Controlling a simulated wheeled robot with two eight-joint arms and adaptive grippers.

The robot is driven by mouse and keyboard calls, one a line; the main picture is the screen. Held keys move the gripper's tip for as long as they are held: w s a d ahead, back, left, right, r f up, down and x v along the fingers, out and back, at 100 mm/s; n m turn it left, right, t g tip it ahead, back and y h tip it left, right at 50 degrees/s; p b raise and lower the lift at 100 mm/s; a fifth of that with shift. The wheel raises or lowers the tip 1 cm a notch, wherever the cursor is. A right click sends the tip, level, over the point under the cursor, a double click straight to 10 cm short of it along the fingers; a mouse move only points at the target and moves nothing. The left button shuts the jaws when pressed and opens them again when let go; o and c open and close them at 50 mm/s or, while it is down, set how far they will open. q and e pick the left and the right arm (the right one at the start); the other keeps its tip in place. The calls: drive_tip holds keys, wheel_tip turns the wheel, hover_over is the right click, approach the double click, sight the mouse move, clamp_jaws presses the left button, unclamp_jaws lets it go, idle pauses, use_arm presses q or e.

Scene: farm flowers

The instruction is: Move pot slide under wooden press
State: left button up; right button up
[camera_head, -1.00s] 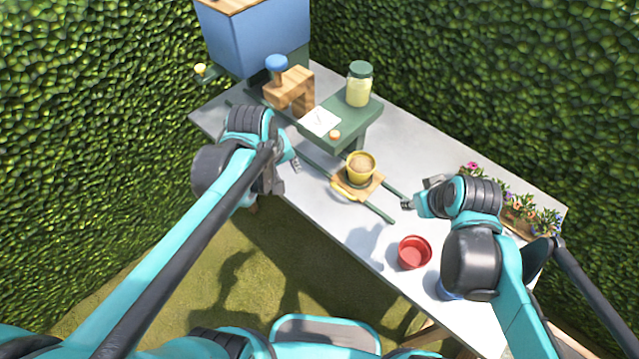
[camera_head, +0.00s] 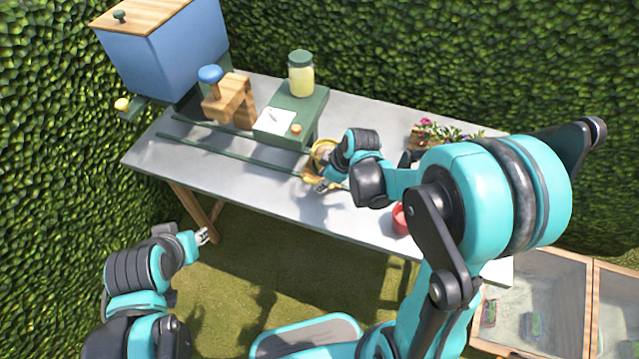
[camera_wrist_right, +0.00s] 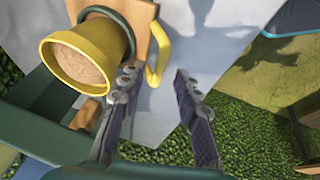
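The yellow pot (camera_head: 321,150) with brown soil sits on the wooden slide (camera_head: 308,178), partly hidden by my right arm. In the right wrist view the pot (camera_wrist_right: 120,38) is at upper left and the slide's yellow handle (camera_wrist_right: 162,50) curves out beside it. My right gripper (camera_wrist_right: 155,75) is open; the handle lies just beyond its fingertips, roughly between them, and contact is not visible. It also shows in the head view (camera_head: 322,186). The wooden press (camera_head: 231,100) with a blue knob (camera_head: 209,74) stands farther left along the green rails (camera_head: 235,155). My left gripper (camera_head: 203,237) is off the table's front edge.
A green stand (camera_head: 300,108) beside the press holds a jar (camera_head: 301,75) and a paper card (camera_head: 274,121). A red pot (camera_head: 400,219) and a flower box (camera_head: 425,140) are on the right of the table. A blue bin (camera_head: 170,45) stands behind left. The table's front left is clear.

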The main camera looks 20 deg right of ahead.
sight(305, 181)
drive_tip(key=shift+x, duration=0.95)
clamp_jaws()
drive_tip(key=shift+w+a+b, duration=0.2)
drive_tip(key=shift+w+a, duration=0.5)
drive_tip(key=shift+a, duration=0.3)
drive_tip(key=shift+w+a+b, duration=0.15)
drive_tip(key=shift+w+a, duration=0.5)
drive_tip(key=shift+a, duration=0.4)
unclamp_jaws()
